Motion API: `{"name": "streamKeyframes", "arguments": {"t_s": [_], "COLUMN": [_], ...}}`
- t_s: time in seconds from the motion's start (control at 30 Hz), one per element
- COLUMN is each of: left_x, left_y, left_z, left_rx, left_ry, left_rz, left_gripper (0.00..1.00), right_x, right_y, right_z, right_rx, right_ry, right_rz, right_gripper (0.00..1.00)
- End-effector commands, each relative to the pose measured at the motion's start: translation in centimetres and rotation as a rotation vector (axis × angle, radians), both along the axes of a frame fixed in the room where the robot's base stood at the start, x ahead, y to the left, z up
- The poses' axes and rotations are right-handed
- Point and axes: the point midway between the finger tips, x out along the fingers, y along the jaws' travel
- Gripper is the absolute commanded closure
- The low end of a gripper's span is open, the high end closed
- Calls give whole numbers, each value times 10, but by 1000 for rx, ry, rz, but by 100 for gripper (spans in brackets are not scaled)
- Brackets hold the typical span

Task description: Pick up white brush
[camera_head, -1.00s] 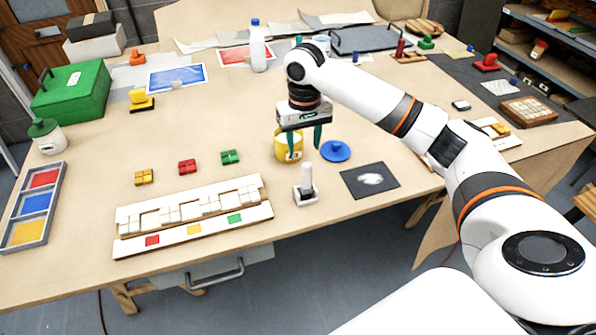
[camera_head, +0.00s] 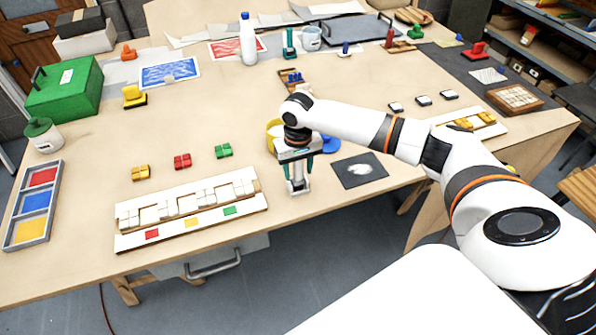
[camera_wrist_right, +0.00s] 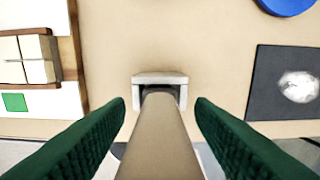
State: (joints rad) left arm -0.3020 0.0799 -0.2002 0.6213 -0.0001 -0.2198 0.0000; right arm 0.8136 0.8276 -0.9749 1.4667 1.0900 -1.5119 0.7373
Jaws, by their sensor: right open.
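The white brush (camera_head: 297,174) stands upright near the front edge of the table, partly hidden by my right gripper. In the right wrist view its pale handle (camera_wrist_right: 160,135) runs up between my green fingers, with a white bracket-shaped part (camera_wrist_right: 160,79) behind it. My right gripper (camera_head: 298,183) points down over the brush, one finger on each side of it. In the wrist view (camera_wrist_right: 160,106) the fingers are open, with gaps on both sides of the handle. My left gripper is not in view.
A yellow cup (camera_head: 271,135) and a blue lid (camera_head: 331,145) are close behind my right gripper. A black card with a white smear (camera_head: 360,170) lies to the right. A white tile rack (camera_head: 180,228) lies to the left. The table's front edge is close.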

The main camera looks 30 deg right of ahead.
Motion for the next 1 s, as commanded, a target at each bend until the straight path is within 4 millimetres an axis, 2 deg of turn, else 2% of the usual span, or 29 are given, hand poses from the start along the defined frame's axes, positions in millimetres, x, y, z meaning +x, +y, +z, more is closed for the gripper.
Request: {"name": "streamKeyframes", "arguments": {"t_s": [0.07,0.37,0.67,0.77,1.0], "left_x": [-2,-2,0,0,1], "left_y": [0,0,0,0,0], "left_z": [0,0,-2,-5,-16], "left_rx": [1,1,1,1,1], "left_ry": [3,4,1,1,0], "left_rz": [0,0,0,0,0], "left_gripper": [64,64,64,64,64], "right_x": [0,0,1,1,2], "right_y": [0,0,0,0,0], "right_z": [0,0,4,17,65], "right_rx": [0,0,1,0,2], "right_ry": [0,0,-2,-4,-6], "right_rz": [0,0,0,0,0], "right_gripper": [51,98,100,100,100]}}
